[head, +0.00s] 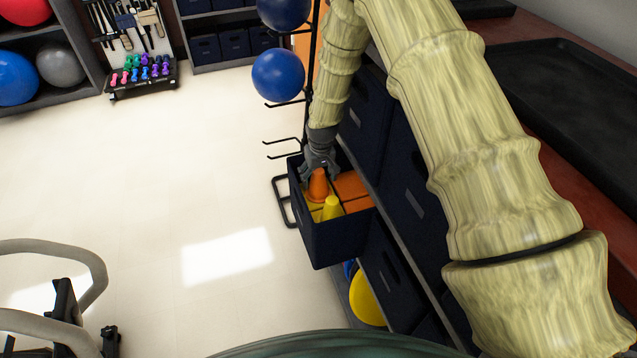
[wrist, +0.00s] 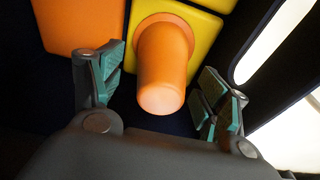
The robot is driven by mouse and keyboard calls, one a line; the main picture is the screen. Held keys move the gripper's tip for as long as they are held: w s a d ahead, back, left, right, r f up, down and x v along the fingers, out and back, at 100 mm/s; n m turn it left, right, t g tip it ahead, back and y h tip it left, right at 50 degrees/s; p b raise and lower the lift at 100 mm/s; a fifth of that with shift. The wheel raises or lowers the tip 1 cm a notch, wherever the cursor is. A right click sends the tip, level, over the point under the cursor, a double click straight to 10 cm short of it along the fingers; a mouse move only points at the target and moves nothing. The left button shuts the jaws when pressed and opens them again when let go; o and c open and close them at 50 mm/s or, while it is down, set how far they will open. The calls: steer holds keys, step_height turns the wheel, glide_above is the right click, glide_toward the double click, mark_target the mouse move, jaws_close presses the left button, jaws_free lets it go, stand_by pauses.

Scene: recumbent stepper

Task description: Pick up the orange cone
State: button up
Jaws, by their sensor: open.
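The orange cone (head: 318,184) stands in a dark blue bin (head: 338,243) that is pulled out from the shelf unit. My gripper (head: 318,172) is at the bin's far end, right over the cone. In the wrist view the orange cone (wrist: 163,65) lies between the two teal-padded fingers of my open gripper (wrist: 160,95). Gaps show on both sides, and the fingers do not appear to touch it. Its narrow top points toward my palm, and its wide base is against a yellow block (wrist: 203,32).
An orange block (head: 351,187) lies to the right. A black rack with blue balls (head: 278,76) stands just left of my arm. Open floor (head: 190,180) lies left of the bin.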

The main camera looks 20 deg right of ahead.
steer(key=shift+w+f, duration=0.1)
steer(key=shift+f, duration=0.6)
steer(key=shift+c, duration=0.3)
steer(key=c, duration=1)
steer(key=shift+c, duration=0.2)
